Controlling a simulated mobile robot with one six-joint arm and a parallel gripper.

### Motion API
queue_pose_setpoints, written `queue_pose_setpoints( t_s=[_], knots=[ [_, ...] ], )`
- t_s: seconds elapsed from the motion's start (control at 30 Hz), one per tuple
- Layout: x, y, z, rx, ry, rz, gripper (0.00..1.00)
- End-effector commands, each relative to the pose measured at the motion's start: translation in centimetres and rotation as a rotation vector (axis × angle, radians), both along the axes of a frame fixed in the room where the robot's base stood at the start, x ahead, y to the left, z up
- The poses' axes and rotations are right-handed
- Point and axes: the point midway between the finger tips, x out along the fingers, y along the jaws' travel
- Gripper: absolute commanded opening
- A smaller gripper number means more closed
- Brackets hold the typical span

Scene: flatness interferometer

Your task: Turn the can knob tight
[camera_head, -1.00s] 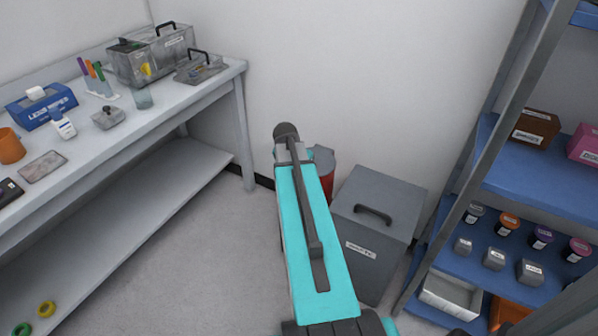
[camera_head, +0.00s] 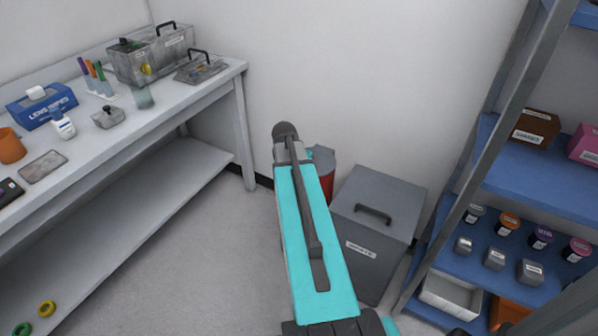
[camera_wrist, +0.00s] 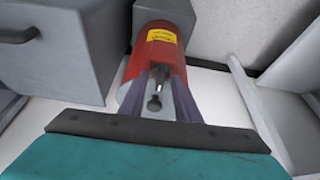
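The red can (camera_wrist: 160,50) with a yellow label shows in the wrist view, at the top middle. A small dark knob (camera_wrist: 154,104) on a short stem shows in front of the can's lower part. My gripper (camera_wrist: 161,78) points at the can, with one purplish finger on each side of the knob and stem. The fingers stand apart, with a gap visible between them; contact with the knob cannot be made out. In the head view the can (camera_head: 327,178) is mostly hidden behind my arm, with only part of its red side and grey top showing.
A grey lidded bin (camera_head: 378,225) with a handle stands close to the right of the can in the head view. A workbench (camera_head: 205,88) with several items is at left. A blue shelf rack (camera_head: 540,175) is at right. The white wall is behind.

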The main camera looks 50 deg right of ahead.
Motion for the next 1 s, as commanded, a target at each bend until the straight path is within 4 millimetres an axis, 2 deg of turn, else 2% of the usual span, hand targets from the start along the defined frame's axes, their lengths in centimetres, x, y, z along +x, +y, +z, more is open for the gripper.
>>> queue_pose_setpoints(
  t_s=[0.17, 0.37, 1.0],
  knots=[
    [0.0, 0.1, 0.2, 0.000, -0.001, 0.000, 0.30],
    [-0.1, 0.6, 1.3, 0.000, -0.001, 0.002, 0.30],
    [-1.0, 3.4, 8.4, -0.001, -0.002, 0.002, 0.30]
  ],
)
